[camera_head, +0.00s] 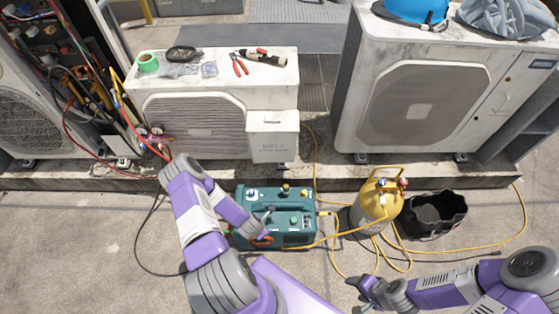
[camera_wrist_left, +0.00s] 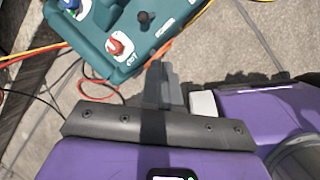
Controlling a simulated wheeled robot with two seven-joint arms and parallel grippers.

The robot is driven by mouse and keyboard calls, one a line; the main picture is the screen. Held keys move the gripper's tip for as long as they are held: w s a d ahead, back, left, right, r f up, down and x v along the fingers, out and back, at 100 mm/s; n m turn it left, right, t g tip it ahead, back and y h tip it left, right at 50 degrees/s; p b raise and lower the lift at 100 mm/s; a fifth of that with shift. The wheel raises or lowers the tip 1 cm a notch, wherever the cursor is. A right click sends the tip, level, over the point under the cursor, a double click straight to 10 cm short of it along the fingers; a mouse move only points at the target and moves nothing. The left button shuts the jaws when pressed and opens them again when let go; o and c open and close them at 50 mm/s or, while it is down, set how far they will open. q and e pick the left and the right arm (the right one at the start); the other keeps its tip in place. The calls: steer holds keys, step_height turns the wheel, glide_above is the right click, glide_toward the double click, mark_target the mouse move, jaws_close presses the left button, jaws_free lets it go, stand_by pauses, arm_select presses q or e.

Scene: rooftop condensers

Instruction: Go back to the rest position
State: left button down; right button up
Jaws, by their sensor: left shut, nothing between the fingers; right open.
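My left arm bends in the middle of the head view. Its gripper (camera_head: 263,235) is over the front of a teal machine (camera_head: 272,205). In the left wrist view the left gripper's fingers (camera_wrist_left: 160,82) are together with nothing between them, next to the machine's edge. The machine's panel (camera_wrist_left: 125,22) there shows a red knob and a black knob; whether the fingertips touch the machine cannot be told. My right gripper (camera_head: 366,291) is low at the right of centre in the head view, open and empty, above the concrete floor near yellow hoses.
A yellow gas cylinder (camera_head: 377,202) and a black bucket (camera_head: 436,214) stand right of the machine. Yellow hoses (camera_head: 340,262) cross the floor. Condensers (camera_head: 419,98) stand on a low ledge behind; the smaller one (camera_head: 200,122) carries tools on top. Bare floor (camera_head: 90,250) lies at left.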

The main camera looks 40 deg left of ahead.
arm_select(q)
steer(key=w+d+r+m+h, duration=0.25)
steer(key=d+r+m, duration=0.55)
steer(key=d+m, duration=0.45)
steer(key=s+d+r+m+g+h, duration=0.2)
steer(key=s+d+r+m, duration=0.4)
steer(key=m, duration=1)
steer(key=d+r+g, duration=0.1)
steer(key=d+r, duration=0.1)
steer(key=d, duration=0.1)
steer(key=shift+m, duration=0.35)
steer(key=shift+r, duration=0.1)
